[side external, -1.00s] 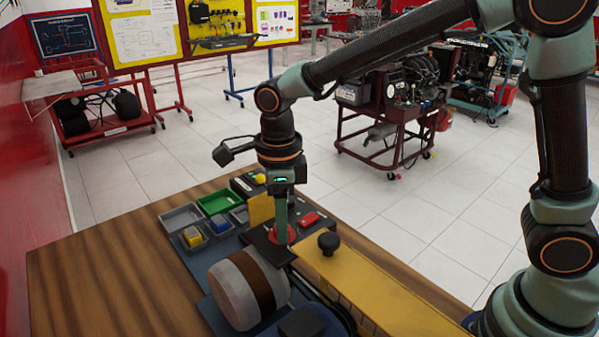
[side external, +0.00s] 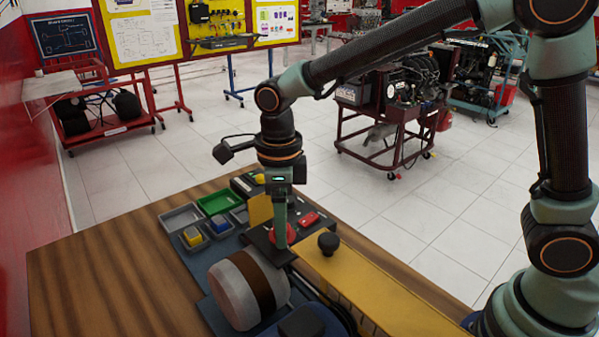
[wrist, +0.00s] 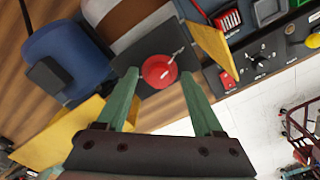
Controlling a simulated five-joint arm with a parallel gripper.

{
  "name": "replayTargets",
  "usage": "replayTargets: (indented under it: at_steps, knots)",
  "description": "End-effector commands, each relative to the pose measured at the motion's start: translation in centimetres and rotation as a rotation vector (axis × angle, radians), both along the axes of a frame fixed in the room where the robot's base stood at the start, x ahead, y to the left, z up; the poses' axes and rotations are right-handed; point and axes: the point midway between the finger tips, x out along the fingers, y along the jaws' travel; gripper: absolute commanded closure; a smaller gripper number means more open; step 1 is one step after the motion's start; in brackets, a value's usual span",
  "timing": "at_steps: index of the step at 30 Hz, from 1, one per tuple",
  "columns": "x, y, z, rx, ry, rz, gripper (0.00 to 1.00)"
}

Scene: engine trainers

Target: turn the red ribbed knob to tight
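The red ribbed knob (wrist: 159,70) sits on a dark square plate (wrist: 150,98); a pale pointer-like mark runs from it toward the upper right in the wrist view. It also shows in the side view (side external: 283,234), partly hidden behind my fingers. My gripper (wrist: 158,76) points down over the knob, with its two green fingers apart on either side of it. A small gap shows between each fingertip and the knob in the wrist view. In the side view my gripper (side external: 281,228) reaches down to the knob; contact cannot be told.
A yellow upright plate (side external: 260,209) and a panel with a red switch (side external: 309,219) stand close to the knob. The table's left side is clear.

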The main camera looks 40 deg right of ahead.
Motion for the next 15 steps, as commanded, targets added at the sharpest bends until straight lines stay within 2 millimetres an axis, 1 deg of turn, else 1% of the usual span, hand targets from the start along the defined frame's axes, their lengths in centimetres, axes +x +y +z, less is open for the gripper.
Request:
replayTargets:
  at_steps: [5, 8, 11, 15]
  knots:
    - [0.0, 0.0, 0.3, 0.000, 0.000, 0.001, 0.32]
    - [0.1, 0.1, 1.3, 0.001, -0.003, 0.001, 0.32]
    - [0.1, 0.1, 2.9, 0.002, -0.004, 0.001, 0.32]
    - [0.1, 0.1, 5.9, 0.002, -0.005, 0.001, 0.32]
